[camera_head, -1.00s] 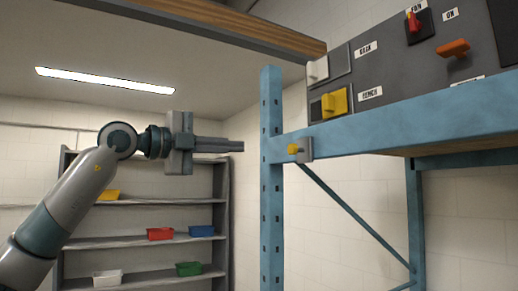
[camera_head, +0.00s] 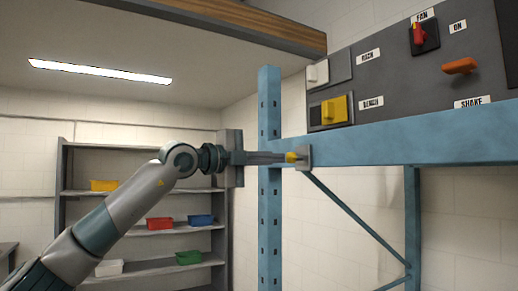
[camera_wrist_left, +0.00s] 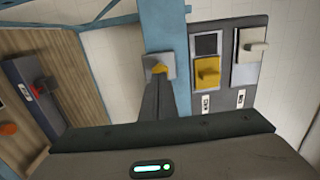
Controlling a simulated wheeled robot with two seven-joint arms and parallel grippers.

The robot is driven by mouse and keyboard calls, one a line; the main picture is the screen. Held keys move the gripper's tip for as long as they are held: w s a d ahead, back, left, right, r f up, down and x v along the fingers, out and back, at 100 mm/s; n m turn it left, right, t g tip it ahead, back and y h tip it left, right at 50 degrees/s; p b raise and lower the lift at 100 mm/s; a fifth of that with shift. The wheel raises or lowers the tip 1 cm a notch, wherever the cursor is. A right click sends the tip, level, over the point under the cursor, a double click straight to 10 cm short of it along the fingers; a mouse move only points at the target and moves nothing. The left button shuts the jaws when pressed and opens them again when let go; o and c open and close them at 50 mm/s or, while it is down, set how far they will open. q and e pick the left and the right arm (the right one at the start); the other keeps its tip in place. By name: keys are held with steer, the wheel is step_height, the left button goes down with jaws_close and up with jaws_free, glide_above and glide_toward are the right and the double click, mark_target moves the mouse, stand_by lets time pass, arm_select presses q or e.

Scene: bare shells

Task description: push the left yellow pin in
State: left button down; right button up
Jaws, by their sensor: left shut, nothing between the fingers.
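The left yellow pin (camera_head: 291,157) sticks out of a small grey plate (camera_head: 305,157) on the blue rack beam, by the upright. My left gripper (camera_head: 285,158) is shut and empty, its fingertips at the pin's head. They look to be touching it, but a small gap cannot be ruled out. In the left wrist view, the yellow pin (camera_wrist_left: 159,70) shows just beyond the closed fingertips (camera_wrist_left: 160,80), in front of its grey plate. My right gripper is in neither view.
The blue upright (camera_head: 270,210) and beam (camera_head: 420,140) stand close around the fingers. Above the beam is a grey panel with a yellow BENCH switch (camera_head: 335,108), a white switch (camera_head: 317,73), a red FAN knob (camera_head: 418,33) and an orange lever (camera_head: 460,66). Shelves with coloured bins (camera_head: 160,223) stand behind.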

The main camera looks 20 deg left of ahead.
mark_target(289, 159)
arm_select(q)
steer(key=shift+p+x, duration=0.35)
steer(key=shift+x, duration=0.45)
steer(key=shift+w+d+b, duration=0.35)
steer(key=shift+w+b, duration=0.1)
steer(key=shift+b+x, duration=0.35)
steer(key=shift+x, duration=0.65)
steer(key=shift+a, duration=0.1)
